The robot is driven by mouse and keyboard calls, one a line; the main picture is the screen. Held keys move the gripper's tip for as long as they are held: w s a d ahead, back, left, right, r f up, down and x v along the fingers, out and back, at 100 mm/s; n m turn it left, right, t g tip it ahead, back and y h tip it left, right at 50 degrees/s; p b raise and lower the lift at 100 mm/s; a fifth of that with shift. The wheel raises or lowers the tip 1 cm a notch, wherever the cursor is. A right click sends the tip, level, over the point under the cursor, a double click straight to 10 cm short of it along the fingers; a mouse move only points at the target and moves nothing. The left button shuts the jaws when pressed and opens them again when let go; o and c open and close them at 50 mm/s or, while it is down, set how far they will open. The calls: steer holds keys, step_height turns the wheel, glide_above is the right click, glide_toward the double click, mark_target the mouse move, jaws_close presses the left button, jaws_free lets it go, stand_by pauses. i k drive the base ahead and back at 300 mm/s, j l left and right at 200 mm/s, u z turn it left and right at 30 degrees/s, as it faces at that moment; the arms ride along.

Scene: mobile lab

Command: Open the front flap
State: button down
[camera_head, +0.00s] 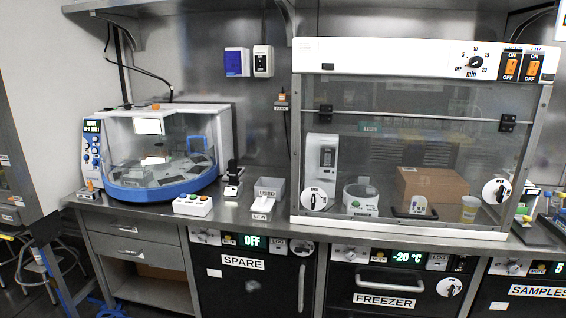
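A clear-fronted cabinet (300,60) with a white top stands on the steel counter at the right. Its transparent front flap (380,160) hangs down below a horizontal bar with two black hinges (325,111) and appears closed. A round white latch knob (313,198) sits at its lower left and another (496,191) at its lower right. A dark handle (413,213) shows low in the middle. Behind the flap are a cardboard box (437,188), a small white device (322,160) and a round device (361,195). My gripper is not in view.
A blue and white machine (160,152) with a clear cover stands on the left. A button box (193,205), a small black device (233,178) and a bin labelled USED (264,207) stand between. Below the counter (160,215) are SPARE and FREEZER units (380,290).

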mark_target(489, 197)
steer(key=i+l, duration=0.15)
steer(key=i, duration=0.5)
steer(key=i+l+u, duration=0.1)
steer(key=i, duration=0.5)
